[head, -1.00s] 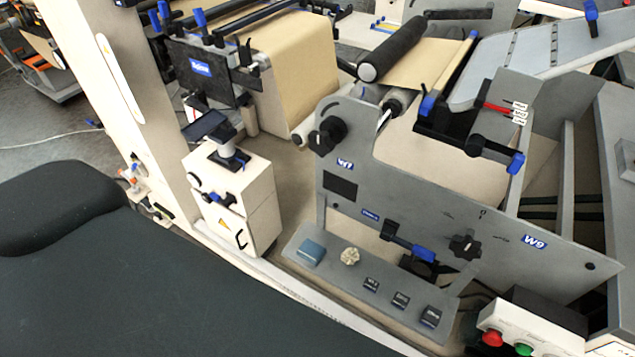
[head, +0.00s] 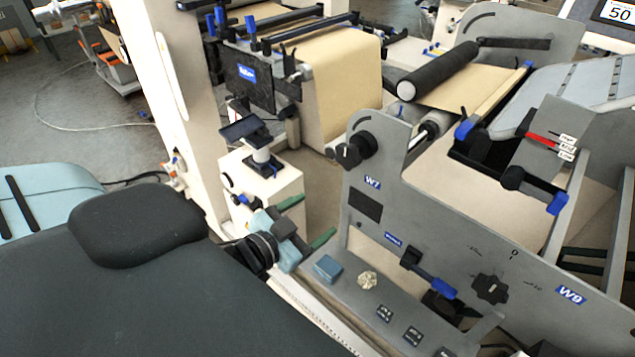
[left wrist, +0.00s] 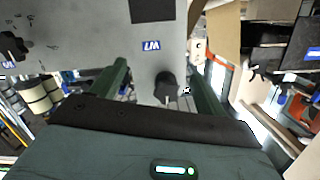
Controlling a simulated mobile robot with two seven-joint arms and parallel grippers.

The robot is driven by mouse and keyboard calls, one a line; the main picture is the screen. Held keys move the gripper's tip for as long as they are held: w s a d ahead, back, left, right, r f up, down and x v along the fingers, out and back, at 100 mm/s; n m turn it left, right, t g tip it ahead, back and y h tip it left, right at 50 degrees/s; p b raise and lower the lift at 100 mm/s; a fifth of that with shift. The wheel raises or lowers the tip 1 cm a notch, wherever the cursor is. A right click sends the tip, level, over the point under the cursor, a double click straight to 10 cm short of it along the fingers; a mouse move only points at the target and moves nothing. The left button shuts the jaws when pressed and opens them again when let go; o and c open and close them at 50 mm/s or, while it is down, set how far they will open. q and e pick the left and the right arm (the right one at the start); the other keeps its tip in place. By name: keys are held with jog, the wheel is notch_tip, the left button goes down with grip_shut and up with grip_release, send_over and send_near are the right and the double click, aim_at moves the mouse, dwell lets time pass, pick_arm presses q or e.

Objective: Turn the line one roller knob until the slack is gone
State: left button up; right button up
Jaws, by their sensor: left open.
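A black roller knob (head: 355,150) sits at the upper left corner of the grey side plate (head: 430,215), above the W7 label. It also shows in the left wrist view (left wrist: 165,88), between the fingers and beyond them, with the label appearing upside down. My left gripper (head: 308,222), with green fingers spread, is open and empty, below and left of the knob and apart from it. A second black knob (head: 490,288) with printed marks around it is on the plate near the W9 label. Brown web (head: 468,85) runs by a black roller (head: 438,72). I cannot tell how slack it is.
A white cabinet (head: 262,190) with a small stand on top is close behind my left gripper. A ledge with a blue block (head: 327,268) and a pale lobed piece (head: 367,280) lies below it. A blue-handled lever (head: 430,275) projects from the plate.

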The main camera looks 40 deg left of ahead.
pick_arm(q)
jog(key=t, duration=0.2)
send_near(345, 159)
jog(key=shift+m, duration=0.3)
jog(key=w, duration=0.8)
jog(key=shift+w+d+r, duration=0.15)
jog(key=shift+w+d, duration=0.1)
jog(key=shift+w, duration=0.1)
jog(key=shift+w+d, duration=0.1)
jog(key=shift+w, duration=1)
pick_arm(e)
jog(key=shift+d+f, duration=0.1)
jog(key=shift+f, duration=0.1)
pick_arm(q)
jog(key=shift+c, duration=0.2)
pick_arm(e)
jog(key=shift+s, duration=0.1)
